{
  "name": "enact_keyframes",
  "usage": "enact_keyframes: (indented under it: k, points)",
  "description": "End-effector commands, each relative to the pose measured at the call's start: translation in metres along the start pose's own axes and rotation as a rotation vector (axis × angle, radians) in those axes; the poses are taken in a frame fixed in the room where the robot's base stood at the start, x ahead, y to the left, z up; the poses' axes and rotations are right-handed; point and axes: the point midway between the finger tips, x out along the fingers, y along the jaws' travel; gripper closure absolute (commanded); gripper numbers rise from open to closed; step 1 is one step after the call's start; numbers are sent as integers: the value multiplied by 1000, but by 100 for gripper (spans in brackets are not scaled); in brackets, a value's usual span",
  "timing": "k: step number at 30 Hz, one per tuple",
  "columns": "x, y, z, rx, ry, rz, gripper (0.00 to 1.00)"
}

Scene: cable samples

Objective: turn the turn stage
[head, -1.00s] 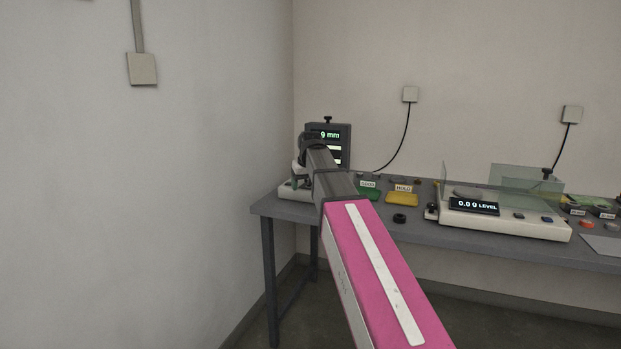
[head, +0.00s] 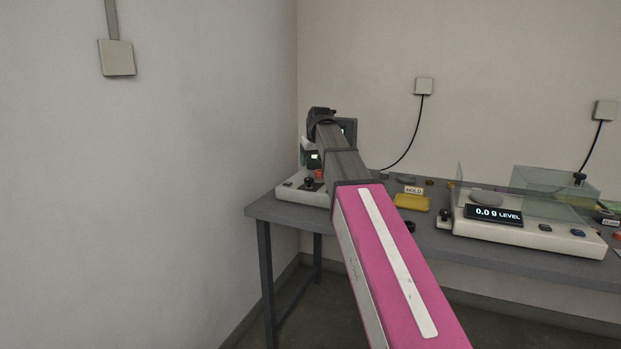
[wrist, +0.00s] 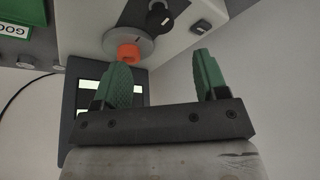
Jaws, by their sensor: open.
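The turn stage looks like a round grey disc (wrist: 113,38) with an orange block (wrist: 128,52) on it, set on a pale instrument base (wrist: 88,20). In the head view the base (head: 290,191) stands at the left end of the bench, and a small orange part (head: 318,174) shows beside my arm. My gripper (wrist: 160,64) has two green fingers, wide apart with nothing between them. The left finger appears close to the orange block; I cannot tell whether they touch. In the head view my arm hides most of the instrument and the fingers.
A black knob (wrist: 160,20) sits beside the disc. A dark display unit (wrist: 68,110) stands behind the left finger. A yellow HOLD tray (head: 411,203) and a balance (head: 530,236) with glass panels stand right along the bench (head: 400,240). The wall is close on the left.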

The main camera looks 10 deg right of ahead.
Motion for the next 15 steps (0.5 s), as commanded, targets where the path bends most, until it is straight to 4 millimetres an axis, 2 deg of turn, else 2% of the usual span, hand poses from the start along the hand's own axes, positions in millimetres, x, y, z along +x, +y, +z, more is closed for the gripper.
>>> enact_keyframes:
  k: [9,15]
  points:
    - [54,0,0,0,-2,0,33]
    - [78,0,0,0,-1,0,33]
